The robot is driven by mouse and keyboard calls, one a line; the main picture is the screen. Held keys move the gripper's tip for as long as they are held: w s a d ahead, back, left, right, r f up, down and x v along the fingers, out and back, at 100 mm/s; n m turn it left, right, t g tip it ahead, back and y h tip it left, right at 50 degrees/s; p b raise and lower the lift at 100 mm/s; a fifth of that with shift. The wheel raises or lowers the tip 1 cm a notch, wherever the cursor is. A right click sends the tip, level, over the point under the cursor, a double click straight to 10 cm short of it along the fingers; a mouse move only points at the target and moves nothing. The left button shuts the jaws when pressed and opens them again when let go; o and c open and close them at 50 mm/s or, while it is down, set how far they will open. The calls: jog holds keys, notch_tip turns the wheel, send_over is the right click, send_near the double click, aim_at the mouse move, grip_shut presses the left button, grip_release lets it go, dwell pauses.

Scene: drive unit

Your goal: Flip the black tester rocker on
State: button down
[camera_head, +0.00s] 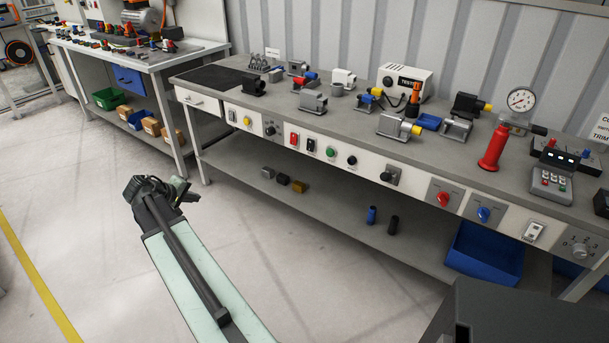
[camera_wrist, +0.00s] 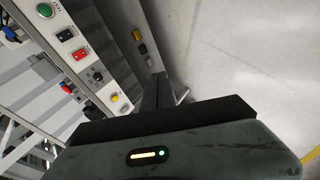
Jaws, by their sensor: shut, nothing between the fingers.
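A black rocker (camera_head: 311,145) sits on a white plate in the workbench's front panel, just right of a red rocker (camera_head: 293,140). The black rocker also shows in the wrist view (camera_wrist: 66,34), at upper left, with the red rocker (camera_wrist: 81,53) beside it. Which way the black rocker is tilted is too small to tell. My gripper (camera_head: 188,193) is shut and empty, in front of the bench, to the left of and apart from the rockers. In the wrist view its dark fingers (camera_wrist: 157,93) point up the picture, clear of the panel.
A green button (camera_head: 330,152), a black button (camera_head: 351,160) and a dark knob (camera_head: 270,129) flank the rockers. A white box marked TEST (camera_head: 407,82) stands on the cluttered benchtop. A lower shelf (camera_head: 330,205) holds small parts. The floor before the bench is clear.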

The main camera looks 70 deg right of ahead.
aim_at(309, 150)
jog(key=s+d+g+h+b, duration=0.1)
jog(key=s+d+h+b, duration=0.1)
jog(key=s+d, duration=0.4)
jog(key=s+d+f+g+h+b, duration=0.1)
jog(key=s+d+b, duration=0.4)
jog(key=d, duration=1)
jog(key=s+d+f+g+h+b, duration=0.1)
jog(key=s+d+g+h+b, duration=0.1)
jog(key=s+d, duration=0.6)
jog(key=shift+s+d+f+h+b, duration=0.25)
jog(key=shift+d+h+b, duration=0.45)
jog(key=shift+d+b, duration=0.55)
jog(key=b+x, duration=0.2)
jog(key=x, duration=1.2)
jog(key=shift+s, duration=0.1)
jog(key=shift+a+r, duration=0.1)
